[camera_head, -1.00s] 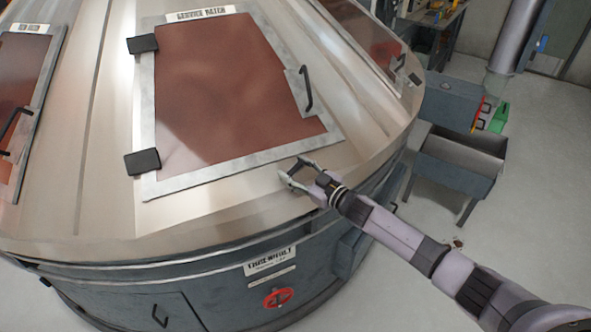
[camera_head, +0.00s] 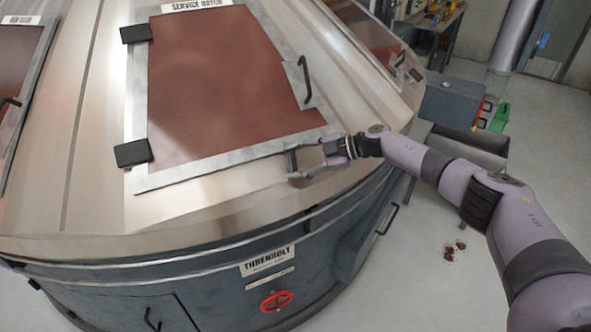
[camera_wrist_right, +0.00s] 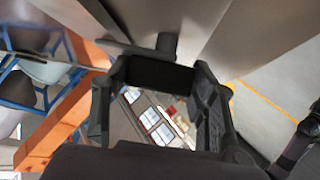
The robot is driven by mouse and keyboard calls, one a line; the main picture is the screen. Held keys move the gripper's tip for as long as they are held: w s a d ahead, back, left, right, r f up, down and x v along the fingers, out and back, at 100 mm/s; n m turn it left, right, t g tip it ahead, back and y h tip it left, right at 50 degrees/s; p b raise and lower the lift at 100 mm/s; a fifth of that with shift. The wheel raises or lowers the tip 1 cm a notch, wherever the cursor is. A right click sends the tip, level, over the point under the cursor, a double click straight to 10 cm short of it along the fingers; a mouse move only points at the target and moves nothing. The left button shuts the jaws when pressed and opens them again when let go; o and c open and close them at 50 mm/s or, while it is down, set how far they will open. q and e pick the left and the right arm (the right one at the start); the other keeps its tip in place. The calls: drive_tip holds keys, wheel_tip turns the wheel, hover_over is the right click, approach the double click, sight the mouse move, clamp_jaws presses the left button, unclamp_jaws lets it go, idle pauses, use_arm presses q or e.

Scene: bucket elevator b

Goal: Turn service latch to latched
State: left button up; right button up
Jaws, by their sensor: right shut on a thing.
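The service hatch (camera_head: 210,95) is a reddish-brown panel in a pale metal frame on the sloping top of the big round machine. A dark bar handle (camera_head: 304,80) sits on a plate at its right edge. My right gripper (camera_head: 291,162) is at the lower right edge of the hatch frame, well below that handle. In the right wrist view a dark bar on a short post, seemingly the service latch (camera_wrist_right: 165,46), spans between my fingertips (camera_wrist_right: 160,75). My right gripper is shut on it. In the head view the fingers mostly hide the latch, so its turn angle is unclear. My left gripper is out of view.
Two black hinges (camera_head: 134,153) are on the hatch's left side. A grey bin (camera_head: 470,140) and a grey cabinet (camera_head: 450,100) stand at the right. The floor at the right is mostly clear.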

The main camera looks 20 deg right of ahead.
drive_tip(key=shift+n+g+h+b, duration=0.4)
drive_tip(key=shift+n+g+b, duration=0.85)
drive_tip(key=shift+b, duration=0.3)
drive_tip(key=o, duration=1.2)
drive_tip(key=shift+a, duration=0.15)
drive_tip(key=shift+c, duration=0.2)
drive_tip(key=shift+d+r, duration=0.1)
drive_tip(key=shift+d, duration=0.15)
drive_tip(key=v, duration=1.1)
drive_tip(key=shift+d, duration=0.25)
